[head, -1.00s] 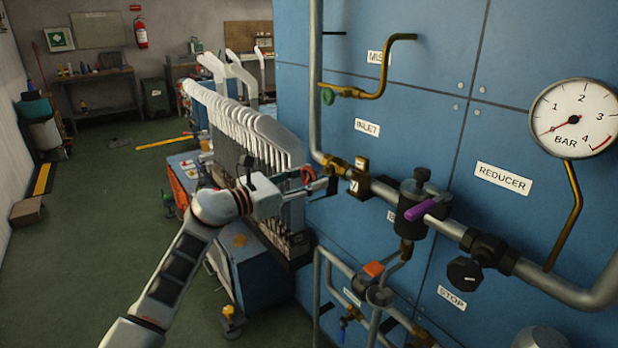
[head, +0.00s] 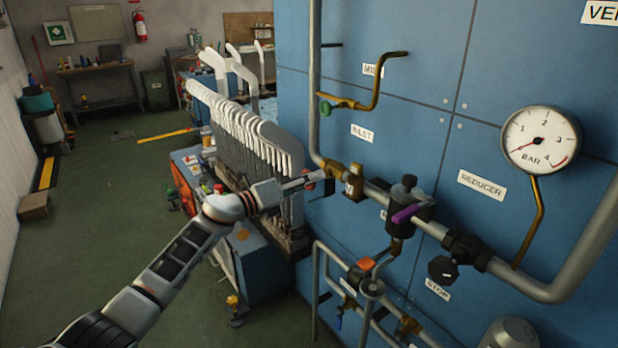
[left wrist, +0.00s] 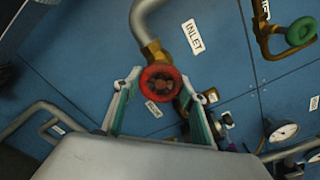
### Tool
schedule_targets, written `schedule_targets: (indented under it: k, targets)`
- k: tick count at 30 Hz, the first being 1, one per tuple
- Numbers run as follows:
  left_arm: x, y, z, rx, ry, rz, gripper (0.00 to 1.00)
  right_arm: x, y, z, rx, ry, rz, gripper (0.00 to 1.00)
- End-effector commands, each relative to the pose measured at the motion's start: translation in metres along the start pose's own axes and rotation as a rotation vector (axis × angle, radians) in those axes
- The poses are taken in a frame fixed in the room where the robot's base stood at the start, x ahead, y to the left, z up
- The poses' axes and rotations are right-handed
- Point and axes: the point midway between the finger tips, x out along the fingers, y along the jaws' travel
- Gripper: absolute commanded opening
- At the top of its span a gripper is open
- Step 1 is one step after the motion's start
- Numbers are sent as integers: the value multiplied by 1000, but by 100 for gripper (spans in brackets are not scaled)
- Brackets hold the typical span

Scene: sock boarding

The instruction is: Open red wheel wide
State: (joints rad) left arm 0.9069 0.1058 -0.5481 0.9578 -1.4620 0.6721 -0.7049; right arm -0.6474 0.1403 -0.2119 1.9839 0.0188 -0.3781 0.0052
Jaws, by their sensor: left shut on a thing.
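The red wheel (left wrist: 160,84) is a small round handwheel on a brass valve body below the INLET label. In the left wrist view it sits between the two fingers of my left gripper (left wrist: 159,87), which is shut on it. In the head view my left gripper (head: 316,181) reaches the valve from the left and hides most of the wheel; only a bit of red shows. My right gripper is in neither view.
A green wheel (head: 325,107) sits on a brass branch above. A dark reducer with a purple lever (head: 405,214), a black stop knob (head: 442,269) and a pressure gauge (head: 540,140) are to the right. A rack of white sock forms (head: 235,115) stands close behind my left arm.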

Motion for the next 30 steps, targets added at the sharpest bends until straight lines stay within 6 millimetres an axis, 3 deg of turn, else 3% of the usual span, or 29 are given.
schedule_targets:
  k: [30]
  targets:
    - [0,-5,2,-967,2,2,20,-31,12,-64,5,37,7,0]
